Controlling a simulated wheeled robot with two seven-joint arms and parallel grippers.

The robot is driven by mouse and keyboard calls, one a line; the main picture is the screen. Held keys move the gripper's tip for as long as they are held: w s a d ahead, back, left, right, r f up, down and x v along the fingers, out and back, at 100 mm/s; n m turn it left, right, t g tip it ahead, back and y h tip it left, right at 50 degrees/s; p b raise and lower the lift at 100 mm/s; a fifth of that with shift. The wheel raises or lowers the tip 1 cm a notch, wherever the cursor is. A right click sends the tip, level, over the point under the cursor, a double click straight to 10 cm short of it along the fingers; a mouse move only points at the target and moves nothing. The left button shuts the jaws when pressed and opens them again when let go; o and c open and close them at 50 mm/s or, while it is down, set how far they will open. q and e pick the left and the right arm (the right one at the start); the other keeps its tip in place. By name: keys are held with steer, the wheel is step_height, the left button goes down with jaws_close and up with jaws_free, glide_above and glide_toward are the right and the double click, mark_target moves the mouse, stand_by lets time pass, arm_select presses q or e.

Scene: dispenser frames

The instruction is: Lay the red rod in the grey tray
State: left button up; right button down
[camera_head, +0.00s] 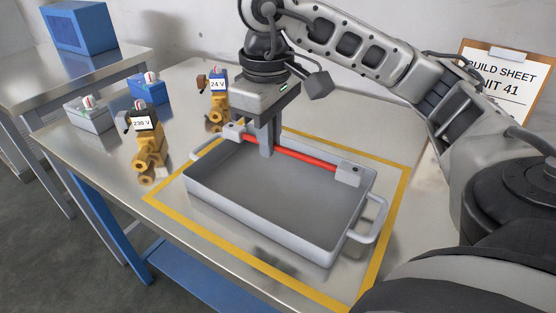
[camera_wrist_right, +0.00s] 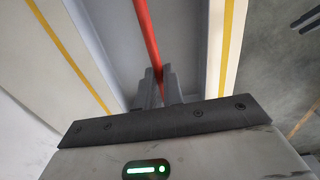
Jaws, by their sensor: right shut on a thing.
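The grey tray (camera_head: 262,232) stands on the metal bench, open side up, with a handle at each end. The red rod (camera_head: 305,158) runs along the tray's far side, between two pale blocks (camera_head: 348,174) at its ends. I cannot tell whether the blocks rest on the tray's rim. My right gripper (camera_head: 267,150) points down and is shut on the rod, left of the rod's middle. In the right wrist view the rod (camera_wrist_right: 147,35) passes between the fingertips (camera_wrist_right: 158,80). The tray's inside looks empty. My left gripper is not in view.
Yellow tape (camera_head: 398,200) frames the tray area. Brass valves labelled 230 V (camera_head: 145,125) and 24 V (camera_head: 217,85) stand to the left, near a grey box (camera_head: 90,117) and a blue box (camera_head: 148,90). A clipboard (camera_head: 505,80) is at the back right.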

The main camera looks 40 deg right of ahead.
steer(key=b, duration=0.1)
glide_above(278, 169)
steer(key=a, duration=0.1)
steer(key=f, duration=0.5)
steer(key=shift+s+f, duration=0.2)
steer(key=shift+s, duration=0.2)
steer(key=shift+w+d+f, duration=0.25)
steer(key=shift+f, duration=0.2)
steer(key=f, duration=0.3)
steer(key=shift+w+d+f, duration=0.15)
steer(key=shift+d+f, duration=0.1)
steer(key=shift+f, duration=0.1)
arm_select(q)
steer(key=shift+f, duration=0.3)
